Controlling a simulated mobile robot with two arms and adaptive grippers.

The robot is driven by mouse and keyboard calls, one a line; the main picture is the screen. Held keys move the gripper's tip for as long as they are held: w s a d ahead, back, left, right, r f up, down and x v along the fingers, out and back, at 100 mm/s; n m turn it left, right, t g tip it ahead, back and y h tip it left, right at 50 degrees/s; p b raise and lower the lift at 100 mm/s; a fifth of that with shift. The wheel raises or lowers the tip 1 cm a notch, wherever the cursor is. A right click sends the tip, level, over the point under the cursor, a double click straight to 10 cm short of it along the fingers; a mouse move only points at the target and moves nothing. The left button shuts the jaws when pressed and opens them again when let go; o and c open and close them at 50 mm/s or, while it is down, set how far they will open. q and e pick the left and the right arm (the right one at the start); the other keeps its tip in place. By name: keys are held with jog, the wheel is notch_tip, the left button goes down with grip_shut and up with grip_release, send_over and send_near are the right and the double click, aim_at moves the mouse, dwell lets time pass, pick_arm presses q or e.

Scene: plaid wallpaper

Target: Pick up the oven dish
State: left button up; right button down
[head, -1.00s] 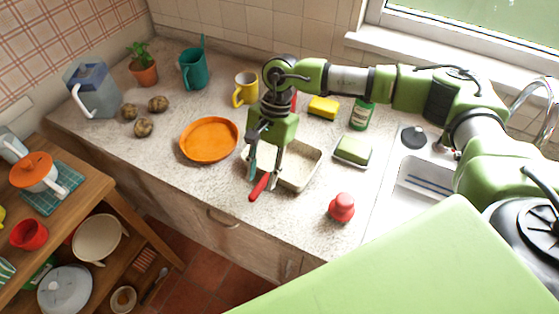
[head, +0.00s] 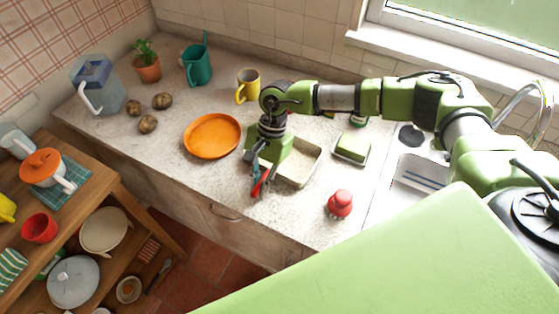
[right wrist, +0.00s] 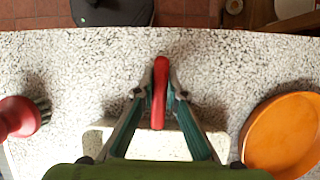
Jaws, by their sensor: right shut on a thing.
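The oven dish (head: 312,163) is a shallow cream rectangular dish resting on the speckled counter. A red handle (head: 258,187) sticks out from its near side, toward the counter's front edge. My right gripper (head: 262,177) points down over this side and is shut on the red handle. In the right wrist view, both fingertips (right wrist: 161,90) close on the handle from either side, with the cream dish (right wrist: 150,146) below. My gripper and wrist hide the dish's left part. My left gripper is not in view.
An orange plate (head: 212,136) lies left of the dish. A red-handled brush (head: 340,204) stands to the right, near the sink (head: 420,175). The counter's front edge is close to the handle.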

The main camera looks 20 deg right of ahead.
jog(key=shift+w+r, duration=0.1)
jog(key=shift+r, duration=0.1)
jog(key=shift+r+b, duration=0.3)
jog(key=shift+r, duration=0.3)
jog(key=s+a+r+b, duration=0.3)
jog(key=s+r+b, duration=0.4)
jog(key=s+r, duration=0.4)
jog(key=s, duration=0.3)
jog(key=shift+r, duration=0.25)
jog(key=shift+w+d, duration=0.1)
jog(key=shift+w, duration=0.05)
